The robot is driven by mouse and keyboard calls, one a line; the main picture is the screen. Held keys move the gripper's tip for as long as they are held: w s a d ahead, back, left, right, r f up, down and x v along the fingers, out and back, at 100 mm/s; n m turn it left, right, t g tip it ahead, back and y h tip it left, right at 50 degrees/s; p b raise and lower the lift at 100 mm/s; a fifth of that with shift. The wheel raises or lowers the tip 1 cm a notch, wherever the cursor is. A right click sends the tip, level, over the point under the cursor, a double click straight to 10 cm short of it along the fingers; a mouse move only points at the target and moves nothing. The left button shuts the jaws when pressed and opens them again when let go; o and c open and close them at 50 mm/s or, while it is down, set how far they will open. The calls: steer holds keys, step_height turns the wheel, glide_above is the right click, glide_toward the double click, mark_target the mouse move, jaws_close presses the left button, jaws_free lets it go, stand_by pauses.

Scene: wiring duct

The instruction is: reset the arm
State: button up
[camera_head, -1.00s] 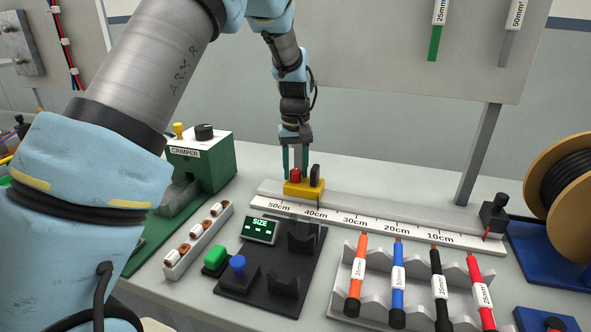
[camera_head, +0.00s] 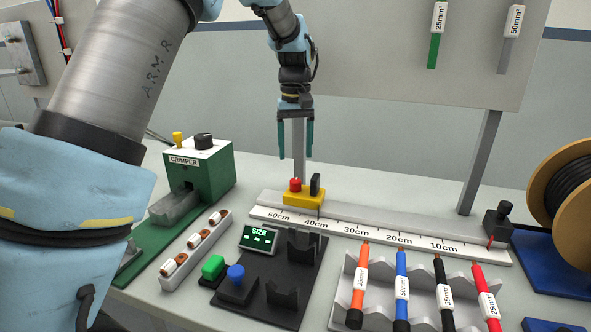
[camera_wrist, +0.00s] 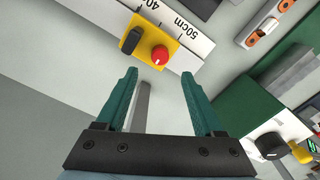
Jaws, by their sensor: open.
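My gripper (camera_head: 295,138) hangs above the back of the bench, its green fingers pointing down, open and empty. In the head view it is above the yellow slider block (camera_head: 305,196), which sits on the ruler rail (camera_head: 372,228) between the 40cm and 50cm marks. The block carries a red button (camera_head: 295,185) and a black lever (camera_head: 315,184). In the wrist view my gripper (camera_wrist: 160,80) is wide open. The yellow block (camera_wrist: 147,42) shows beyond its fingertips, apart from them.
The green crimper (camera_head: 205,168) stands at the left. A black size tester (camera_head: 285,262) sits in front of the rail. A grey rack (camera_head: 380,318) with several coloured cables is at the front right. A cable spool (camera_head: 565,185) stands at the right edge.

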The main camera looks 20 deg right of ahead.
step_height(320, 180, up, 2)
steer(key=shift+r, duration=0.1)
stand_by(0.4)
steer(key=a+f+n, duration=0.1)
steer(key=a+f, duration=0.1)
steer(key=a, duration=0.9)
steer(key=a+f, duration=0.2)
steer(key=a, duration=0.9)
steer(key=s+a+f, duration=0.2)
steer(key=s+a, duration=0.3)
steer(key=a, duration=0.2)
steer(key=s+a+f+t, duration=0.1)
steer(key=s+a+f, duration=0.1)
steer(key=s+a, duration=0.4)
steer(key=shift+a+f+n+t, duration=0.3)
steer(key=shift+a+f+n, duration=0.1)
steer(key=shift+a, duration=0.55)
